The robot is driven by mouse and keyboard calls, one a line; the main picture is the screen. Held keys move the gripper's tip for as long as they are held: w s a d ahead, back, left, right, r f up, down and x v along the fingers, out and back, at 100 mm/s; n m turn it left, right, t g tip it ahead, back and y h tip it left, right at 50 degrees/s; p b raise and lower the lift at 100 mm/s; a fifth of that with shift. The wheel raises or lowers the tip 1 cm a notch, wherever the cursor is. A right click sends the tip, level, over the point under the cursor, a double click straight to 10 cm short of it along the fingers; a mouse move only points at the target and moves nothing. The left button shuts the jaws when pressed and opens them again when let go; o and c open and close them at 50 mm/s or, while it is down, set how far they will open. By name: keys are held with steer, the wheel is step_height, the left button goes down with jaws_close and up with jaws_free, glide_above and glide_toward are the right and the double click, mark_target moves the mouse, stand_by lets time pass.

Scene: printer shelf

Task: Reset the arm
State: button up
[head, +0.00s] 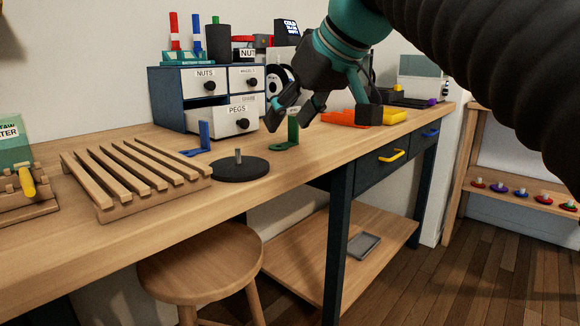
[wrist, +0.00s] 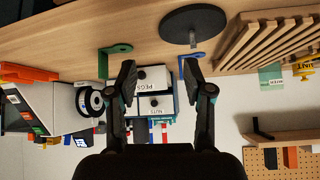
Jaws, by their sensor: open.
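My gripper (head: 292,116) hangs above the workbench (head: 225,226), in front of the small drawer cabinet (head: 169,98). In the wrist view my gripper (wrist: 160,82) has its two dark fingers spread apart, with nothing held between them. Beyond the gap, the wrist view shows the cabinet's drawers, including the one labelled PEGS (wrist: 150,86), upside down. In the head view, the arm's black ribbed sleeve fills the upper right and hides part of the background. A green bracket (head: 292,132) stands on the bench below the fingers, apart from them.
The PEGS drawer (head: 222,115) stands out from the cabinet. A blue bracket (head: 204,137), a black disc with a post (head: 240,172) and a slatted wooden rack (head: 133,175) are on the bench. Orange parts (head: 345,118) lie to the right. A stool (head: 200,262) stands in front.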

steer(key=s+d+f+m+h+p, duration=0.2)
steer(key=s+d+f, duration=0.3)
steer(key=f, duration=0.4)
steer(key=s+d+f+m+h+p, duration=0.1)
steer(key=s+d+f+m+p, duration=0.1)
steer(key=s+d+f, duration=0.3)
steer(key=s+d+f+m+h+p, duration=0.2)
steer(key=s+d+f, duration=0.3)
steer(key=f, duration=0.8)
steer(key=shift+s+d+m+g+h+p, duration=0.2)
steer(key=shift+s+m+g+h+p, duration=0.1)
steer(key=shift+s+m+g+p, duration=0.3)
